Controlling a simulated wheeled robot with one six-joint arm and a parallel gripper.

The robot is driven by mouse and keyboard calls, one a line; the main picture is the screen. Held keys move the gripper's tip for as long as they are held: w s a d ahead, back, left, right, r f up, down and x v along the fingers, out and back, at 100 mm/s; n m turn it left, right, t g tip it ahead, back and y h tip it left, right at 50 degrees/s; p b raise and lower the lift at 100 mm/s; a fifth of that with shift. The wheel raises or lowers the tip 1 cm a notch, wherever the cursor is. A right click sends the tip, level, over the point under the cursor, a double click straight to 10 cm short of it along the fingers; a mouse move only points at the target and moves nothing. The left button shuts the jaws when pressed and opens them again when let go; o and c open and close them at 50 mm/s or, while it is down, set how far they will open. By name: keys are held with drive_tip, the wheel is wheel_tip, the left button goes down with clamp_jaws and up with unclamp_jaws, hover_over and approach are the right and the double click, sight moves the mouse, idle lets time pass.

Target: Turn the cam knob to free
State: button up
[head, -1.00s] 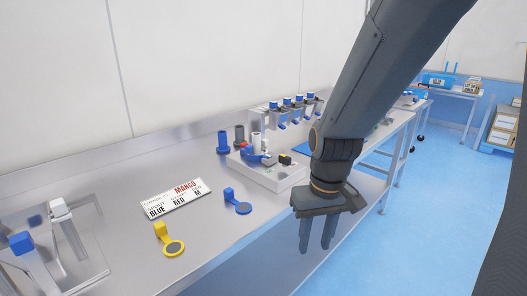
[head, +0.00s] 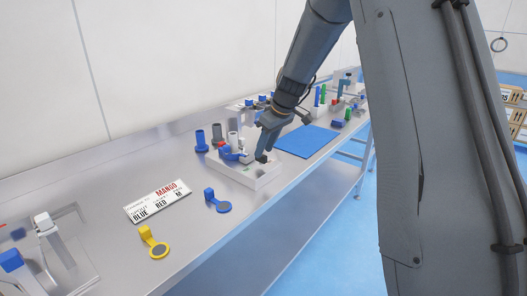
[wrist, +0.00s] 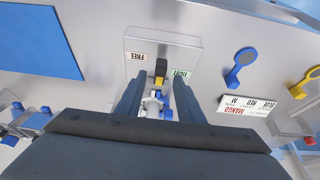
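The cam knob, a small black and yellow block (wrist: 161,66), is on a white fixture block (wrist: 135,40), between a FREE label (wrist: 136,57) and a TIGHT label (wrist: 181,73). In the wrist view, FREE is on the left and TIGHT on the right. My gripper (wrist: 157,80) is open, its two fingers on either side of the knob's line. I cannot tell if they touch it. In the head view, my gripper (head: 264,156) is at the right end of the fixture block (head: 262,180) and hides the knob.
Blue and grey cylinders (head: 201,142) stand behind the fixture block. A label card reading MANGO (head: 157,201), a blue tab (head: 217,202) and a yellow tab (head: 154,243) lie to its left. A blue mat (head: 306,141) lies to its right.

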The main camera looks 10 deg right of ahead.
drive_tip(key=shift+x, duration=1.4)
drive_tip(key=shift+c, duration=0.4)
clamp_jaws()
